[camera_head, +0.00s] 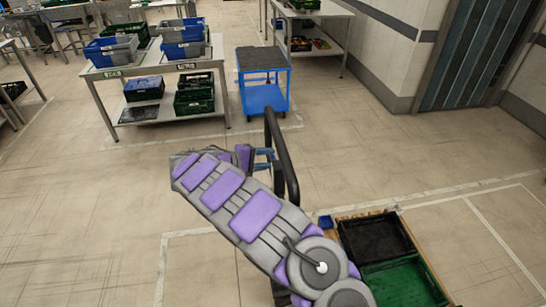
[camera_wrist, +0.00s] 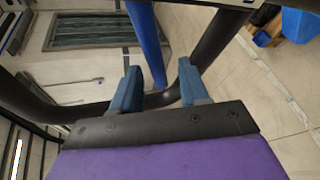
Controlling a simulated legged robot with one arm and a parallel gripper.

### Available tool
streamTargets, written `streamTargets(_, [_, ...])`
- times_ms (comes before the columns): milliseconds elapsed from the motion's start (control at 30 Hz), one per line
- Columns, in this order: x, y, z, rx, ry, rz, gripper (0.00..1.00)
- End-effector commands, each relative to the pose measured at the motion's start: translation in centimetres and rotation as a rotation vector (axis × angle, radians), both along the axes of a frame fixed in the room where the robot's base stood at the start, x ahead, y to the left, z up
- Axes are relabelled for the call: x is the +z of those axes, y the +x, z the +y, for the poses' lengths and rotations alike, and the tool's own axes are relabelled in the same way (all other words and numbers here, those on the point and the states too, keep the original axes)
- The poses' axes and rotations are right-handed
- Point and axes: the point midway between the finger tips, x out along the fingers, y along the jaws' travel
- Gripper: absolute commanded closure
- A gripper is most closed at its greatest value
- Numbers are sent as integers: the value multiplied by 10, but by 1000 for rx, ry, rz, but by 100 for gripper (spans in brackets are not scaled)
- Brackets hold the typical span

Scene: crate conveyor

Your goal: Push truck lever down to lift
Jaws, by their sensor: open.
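The truck's black looped handle (camera_head: 283,150) stands upright beside the end of my purple and grey arm in the head view. In the wrist view the black handle tube (camera_wrist: 212,45) curves around and behind my fingers. My gripper (camera_wrist: 160,88) is open, with its two blue fingers apart. A blue bar (camera_wrist: 147,45) shows between the fingers, running down to the black tube; I cannot tell whether the fingers touch either. In the head view my gripper (camera_head: 264,160) is partly hidden by the handle and arm. I cannot make out a separate lever; my arm hides most of the truck.
A black crate (camera_head: 409,235) and a green crate (camera_head: 437,283) sit on a wooden pallet at lower right. A blue cart (camera_head: 264,98) stands beyond the handle. A table (camera_head: 150,67) with blue and green crates is at upper left. The floor to the left is clear.

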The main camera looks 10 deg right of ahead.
Motion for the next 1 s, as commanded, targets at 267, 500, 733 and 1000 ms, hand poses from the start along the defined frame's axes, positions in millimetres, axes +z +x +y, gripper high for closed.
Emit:
streamTargets(267, [21,-17,59,3,-1,-3,56])
streamTargets(500, [36,-31,101,4,2,-4,56])
streamTargets(733, [42,-38,121,0,-2,-1,56])
streamTargets(1000, [44,-40,126,0,-2,-1,56])
